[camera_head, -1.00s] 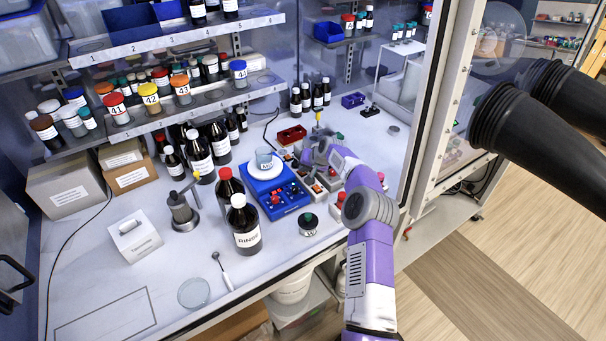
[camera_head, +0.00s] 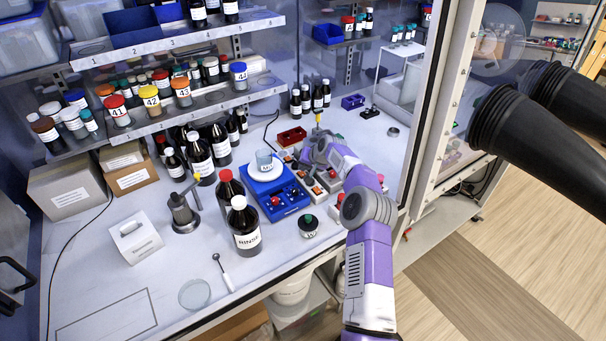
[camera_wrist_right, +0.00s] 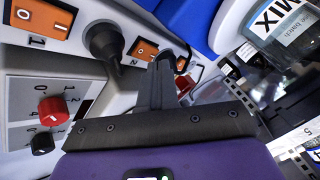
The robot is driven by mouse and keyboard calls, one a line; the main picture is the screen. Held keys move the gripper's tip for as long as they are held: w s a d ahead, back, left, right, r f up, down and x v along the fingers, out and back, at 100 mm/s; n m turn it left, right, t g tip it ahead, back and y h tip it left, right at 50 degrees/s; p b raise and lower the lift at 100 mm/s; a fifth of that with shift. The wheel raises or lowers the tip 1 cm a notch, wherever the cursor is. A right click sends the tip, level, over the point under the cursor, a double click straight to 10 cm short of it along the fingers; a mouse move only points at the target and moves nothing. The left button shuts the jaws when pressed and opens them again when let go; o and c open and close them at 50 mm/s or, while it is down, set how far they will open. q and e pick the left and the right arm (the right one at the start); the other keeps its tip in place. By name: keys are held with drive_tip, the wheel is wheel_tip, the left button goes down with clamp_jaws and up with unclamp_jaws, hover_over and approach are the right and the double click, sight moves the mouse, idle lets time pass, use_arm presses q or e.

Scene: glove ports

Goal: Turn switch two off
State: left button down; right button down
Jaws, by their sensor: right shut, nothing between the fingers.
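Orange rocker switches sit on pale control boxes beside the blue hotplate. In the right wrist view one rocker (camera_wrist_right: 40,17) is at the top left with a 1 below it. A second rocker (camera_wrist_right: 143,49), with what looks like a 2 beside it, lies just left of my fingers. A third rocker (camera_wrist_right: 182,62) is partly hidden behind the fingertips. My right gripper (camera_wrist_right: 168,65) is shut and empty, its tips close to the second and third rockers; contact cannot be told. In the head view the right gripper (camera_head: 305,160) reaches over the boxes and hides part of them.
A blue hotplate (camera_head: 288,203) with a beaker (camera_head: 264,160) stands left of my right gripper. A black knob (camera_wrist_right: 103,40) and a red knob (camera_wrist_right: 53,111) stick up nearby. A RINSE bottle (camera_head: 244,228) stands in front. The bench's front left is mostly clear.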

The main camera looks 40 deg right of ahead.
sight(303, 174)
drive_tip(key=r+p, duration=0.2)
drive_tip(key=r, duration=0.1)
drive_tip(key=r+p, duration=0.1)
drive_tip(key=r, duration=0.1)
drive_tip(key=shift+w+p, duration=0.3)
drive_tip(key=shift+p, duration=0.1)
drive_tip(key=shift+f, duration=0.1)
idle(0.4)
